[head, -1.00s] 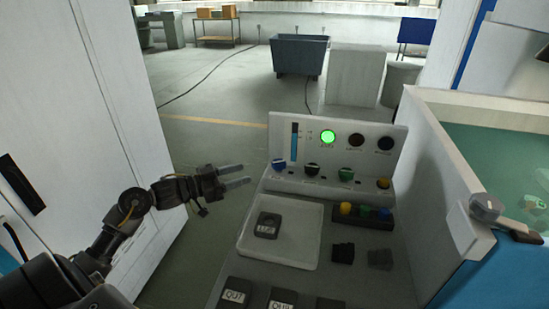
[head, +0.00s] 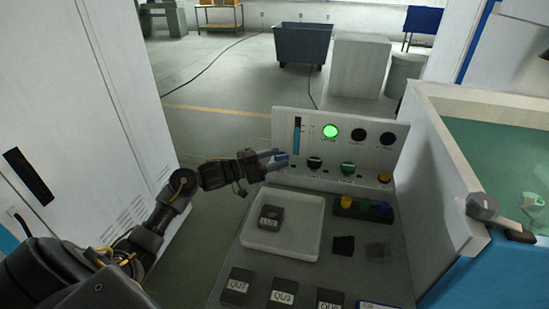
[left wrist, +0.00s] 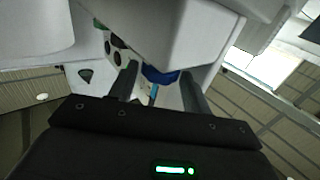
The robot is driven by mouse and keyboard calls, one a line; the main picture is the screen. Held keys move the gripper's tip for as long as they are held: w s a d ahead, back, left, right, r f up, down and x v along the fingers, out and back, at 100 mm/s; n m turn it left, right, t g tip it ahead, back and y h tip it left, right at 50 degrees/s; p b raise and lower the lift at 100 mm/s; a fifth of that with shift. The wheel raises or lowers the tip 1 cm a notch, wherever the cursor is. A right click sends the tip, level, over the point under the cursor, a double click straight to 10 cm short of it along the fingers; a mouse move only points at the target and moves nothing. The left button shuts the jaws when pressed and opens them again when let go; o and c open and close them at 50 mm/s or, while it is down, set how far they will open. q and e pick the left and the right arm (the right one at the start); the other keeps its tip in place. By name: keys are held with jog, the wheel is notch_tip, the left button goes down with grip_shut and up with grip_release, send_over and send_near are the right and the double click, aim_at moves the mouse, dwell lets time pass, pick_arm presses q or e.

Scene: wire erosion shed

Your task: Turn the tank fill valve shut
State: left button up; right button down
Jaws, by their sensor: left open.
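A blue knob (head: 282,156), which I take for the fill valve, is at the left end of the knob row on the light control panel (head: 350,127), below a blue level gauge (head: 297,136). Its label is not readable. My left gripper (head: 277,160) is open with its fingers around or just in front of this knob; contact cannot be told. In the left wrist view the blue knob (left wrist: 160,75) shows between the two dark fingers, partly hidden by a pale block. My right gripper is not in view.
Other knobs, green (head: 347,169) and yellow (head: 384,177), sit to the right. A green lamp (head: 330,131) is lit. Below are a white tray (head: 252,241) with a dark block and several labelled blocks. A tank (head: 440,150) stands right, a white cabinet (head: 85,110) left.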

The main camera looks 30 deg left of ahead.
pick_arm(q)
jog(key=c, duration=0.7)
